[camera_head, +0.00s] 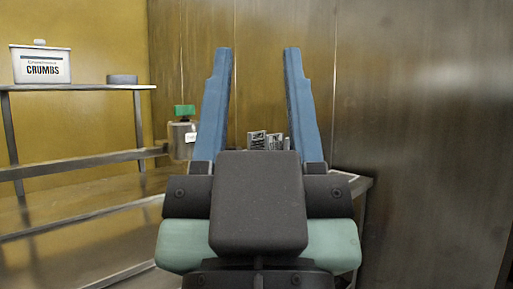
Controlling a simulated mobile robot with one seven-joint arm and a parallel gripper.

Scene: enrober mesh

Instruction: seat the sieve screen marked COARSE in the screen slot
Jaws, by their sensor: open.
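My gripper (257,62) is in the middle of the view, its two blue fingers pointing up and spread wide with nothing between the tips. Small grey metal pieces (266,141) show low between the fingers, behind the gripper body. I cannot tell whether they are sieve screens, and no COARSE marking is readable. The screen slot cannot be made out; my gripper hides much of the surface behind it.
At the left, a metal shelf (80,87) bears a white tub marked CRUMBS (41,65) and a grey item (122,79). A metal canister with a green top (184,112) stands left of my gripper. A metal wall panel (425,130) closes the right side.

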